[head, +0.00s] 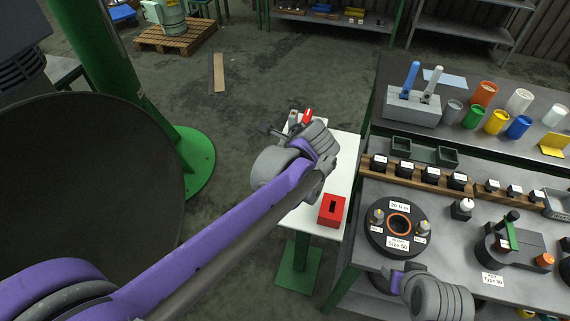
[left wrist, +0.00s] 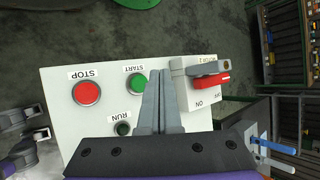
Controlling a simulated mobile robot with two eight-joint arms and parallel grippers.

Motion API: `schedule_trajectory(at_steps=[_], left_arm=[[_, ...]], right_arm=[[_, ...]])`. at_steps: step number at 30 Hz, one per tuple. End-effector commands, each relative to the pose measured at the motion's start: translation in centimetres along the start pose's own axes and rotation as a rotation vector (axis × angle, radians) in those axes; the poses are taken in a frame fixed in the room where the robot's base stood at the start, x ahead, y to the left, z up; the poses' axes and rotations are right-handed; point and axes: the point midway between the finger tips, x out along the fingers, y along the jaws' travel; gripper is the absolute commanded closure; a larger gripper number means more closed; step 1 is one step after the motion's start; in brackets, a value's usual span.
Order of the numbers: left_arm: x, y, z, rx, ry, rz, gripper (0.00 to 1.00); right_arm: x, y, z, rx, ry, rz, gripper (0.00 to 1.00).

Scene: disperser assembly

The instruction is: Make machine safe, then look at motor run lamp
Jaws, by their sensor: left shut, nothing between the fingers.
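In the left wrist view, a pale control panel (left wrist: 62,122) appears upside down. It carries a red STOP button (left wrist: 87,93), a green START button (left wrist: 138,83) and a dark green RUN lamp (left wrist: 123,128) that looks unlit. At its right is a grey switch box (left wrist: 181,88) with a red handle (left wrist: 208,81) lying sideways near the ON and OFF labels. My left gripper (left wrist: 159,75) is shut and empty, its fingers between START and the switch; the head view shows the red handle (head: 307,116) beside it. My right gripper (head: 396,278) is at the bench's front; its jaw state is unclear.
A red slotted box (head: 332,211) sits on the white stand (head: 344,176). The bench at right holds coloured cups (head: 473,116), a black ring fixture (head: 381,238) and a grey block with blue and white levers (head: 411,109). A green column (head: 110,70) stands at left.

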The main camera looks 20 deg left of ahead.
Motion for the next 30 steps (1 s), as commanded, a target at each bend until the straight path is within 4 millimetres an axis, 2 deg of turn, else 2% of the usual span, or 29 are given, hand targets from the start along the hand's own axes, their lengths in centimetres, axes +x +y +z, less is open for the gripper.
schedule_trajectory(at_steps=[1,3,7,20,30], left_arm=[[-0.1,-1.2,-0.5,0.053,-0.014,-0.014,1.00],[0.0,-2.0,-0.8,0.104,-0.031,-0.025,1.00],[0.1,-2.4,-0.9,0.135,-0.041,-0.030,1.00],[0.6,-1.9,-1.1,0.131,-0.039,-0.028,1.00],[3.5,0.4,-2.8,0.131,-0.038,-0.026,1.00]], right_arm=[[-0.2,0.0,-0.3,0.000,0.003,0.000,0.50],[-0.2,0.0,-0.3,0.000,0.004,0.000,0.50],[-0.2,0.0,-0.3,0.000,0.004,0.000,0.50],[0.1,0.0,0.1,0.000,-0.001,0.000,0.50],[2.1,0.0,2.7,0.000,-0.025,0.000,0.50]])
